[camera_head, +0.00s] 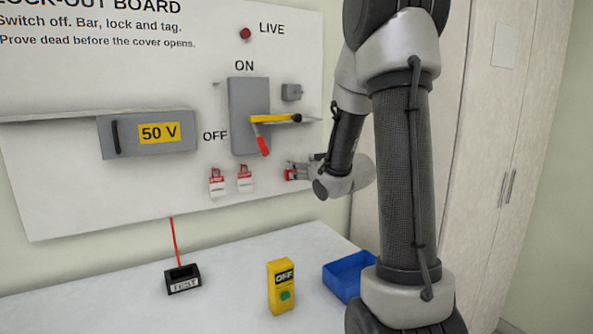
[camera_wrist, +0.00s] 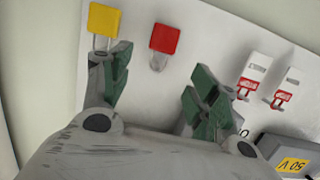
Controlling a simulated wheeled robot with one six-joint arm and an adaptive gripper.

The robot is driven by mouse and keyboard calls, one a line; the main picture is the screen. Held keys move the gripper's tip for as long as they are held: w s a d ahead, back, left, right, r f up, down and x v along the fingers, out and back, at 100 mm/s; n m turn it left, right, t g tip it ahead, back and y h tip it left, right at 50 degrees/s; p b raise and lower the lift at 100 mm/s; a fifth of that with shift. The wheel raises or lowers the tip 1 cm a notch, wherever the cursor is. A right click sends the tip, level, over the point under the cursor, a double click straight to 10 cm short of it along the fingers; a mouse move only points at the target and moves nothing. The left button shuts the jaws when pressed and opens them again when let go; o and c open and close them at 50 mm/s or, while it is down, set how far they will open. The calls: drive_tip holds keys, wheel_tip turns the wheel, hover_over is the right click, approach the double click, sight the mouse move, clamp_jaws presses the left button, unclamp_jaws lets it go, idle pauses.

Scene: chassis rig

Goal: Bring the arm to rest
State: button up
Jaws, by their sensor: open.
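My gripper (camera_head: 300,172) is at the lock-out board (camera_head: 60,200), right of two red-and-white tags (camera_head: 217,184). In the wrist view my gripper (camera_wrist: 157,85) is open and empty. A red padlock (camera_wrist: 165,39) hangs on the board beyond the gap between its fingers. A yellow padlock (camera_wrist: 104,20) hangs beyond the left finger, which overlaps its shackle in the picture. I cannot tell whether the finger touches it. My arm (camera_head: 400,160) reaches down, bent, in front of the board's right edge.
The switch box (camera_head: 243,100) has its red handle (camera_head: 263,146) pointing down, with a yellow bar (camera_head: 275,118) across it. A yellow tester (camera_head: 281,288), black test block (camera_head: 183,280) and blue bin (camera_head: 345,280) stand on the table (camera_head: 120,315). A cabinet (camera_head: 490,150) stands right.

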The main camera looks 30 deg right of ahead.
drive_tip(key=shift+v, duration=1.95)
drive_tip(key=s+d+f+m+g+h, duration=0.2)
drive_tip(key=s+d+f+g+h, duration=0.15)
drive_tip(key=s+f+g, duration=0.7)
drive_tip(key=s+a+r+y, duration=0.1)
drive_tip(key=s+a+r, duration=0.2)
drive_tip(key=s+a, duration=0.2)
drive_tip(key=s+a+r+n+y, duration=0.1)
drive_tip(key=s+a+r, duration=0.2)
drive_tip(key=s, duration=0.5)
drive_tip(key=s+a+r+n+y, duration=0.1)
drive_tip(key=s+a+r, duration=0.2)
drive_tip(key=s+a, duration=0.3)
drive_tip(key=shift+s+a+r+g, duration=0.35)
drive_tip(key=shift+s+r, duration=0.05)
drive_tip(key=shift+s, duration=0.2)
